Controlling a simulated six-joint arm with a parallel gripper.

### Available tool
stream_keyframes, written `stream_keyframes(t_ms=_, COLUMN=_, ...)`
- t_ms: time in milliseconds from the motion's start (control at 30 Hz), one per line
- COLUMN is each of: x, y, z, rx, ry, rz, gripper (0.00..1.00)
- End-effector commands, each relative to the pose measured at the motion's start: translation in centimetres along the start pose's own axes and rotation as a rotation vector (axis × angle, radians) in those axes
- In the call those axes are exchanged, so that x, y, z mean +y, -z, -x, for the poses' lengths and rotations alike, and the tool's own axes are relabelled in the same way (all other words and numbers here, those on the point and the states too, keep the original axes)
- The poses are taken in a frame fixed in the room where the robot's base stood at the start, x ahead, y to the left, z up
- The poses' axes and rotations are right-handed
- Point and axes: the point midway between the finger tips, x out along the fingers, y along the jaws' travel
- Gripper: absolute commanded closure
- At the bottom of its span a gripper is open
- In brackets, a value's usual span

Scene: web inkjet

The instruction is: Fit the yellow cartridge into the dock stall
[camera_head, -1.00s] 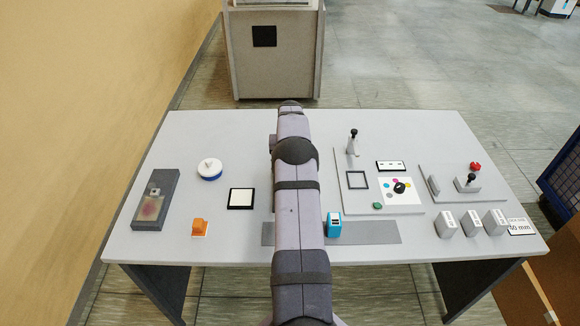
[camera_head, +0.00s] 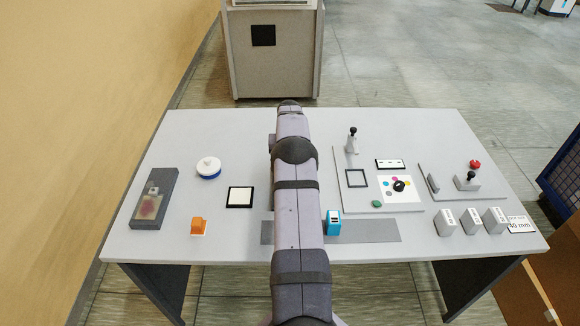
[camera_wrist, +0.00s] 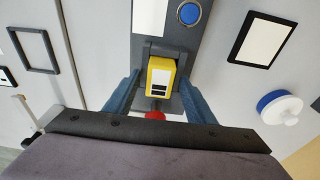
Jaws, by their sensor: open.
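The yellow cartridge (camera_wrist: 161,72) shows in the wrist view, with two dark slots on its near face. It sits between the dark grey walls of the dock stall (camera_wrist: 145,50) on a dark grey plate; how deep it is cannot be told. My gripper (camera_wrist: 160,84) is open, its blue-grey fingers on either side of the cartridge with gaps showing. A red knob (camera_wrist: 155,115) shows just below the cartridge, partly hidden by my wrist. In the head view my arm hides the cartridge and stall.
A blue button (camera_wrist: 190,13) and white panel (camera_wrist: 150,17) lie by the stall. A black-framed white pad (camera_head: 240,197) and white-and-blue round container (camera_head: 208,168) stand left of my arm.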

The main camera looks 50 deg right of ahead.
Motion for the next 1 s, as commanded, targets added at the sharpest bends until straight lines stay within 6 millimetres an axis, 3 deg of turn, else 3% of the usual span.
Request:
stream_keyframes(t_ms=167, x=-0.1, y=-0.1, z=1.0, rx=-0.003, ry=0.002, rz=0.001, gripper=0.47)
stream_keyframes(t_ms=600, x=0.1, y=-0.1, z=6.5, rx=0.002, ry=0.000, rz=0.001, gripper=0.47)
stream_keyframes(t_ms=1000, x=0.2, y=0.0, z=7.4, rx=0.002, ry=-0.001, rz=0.000, gripper=0.47)
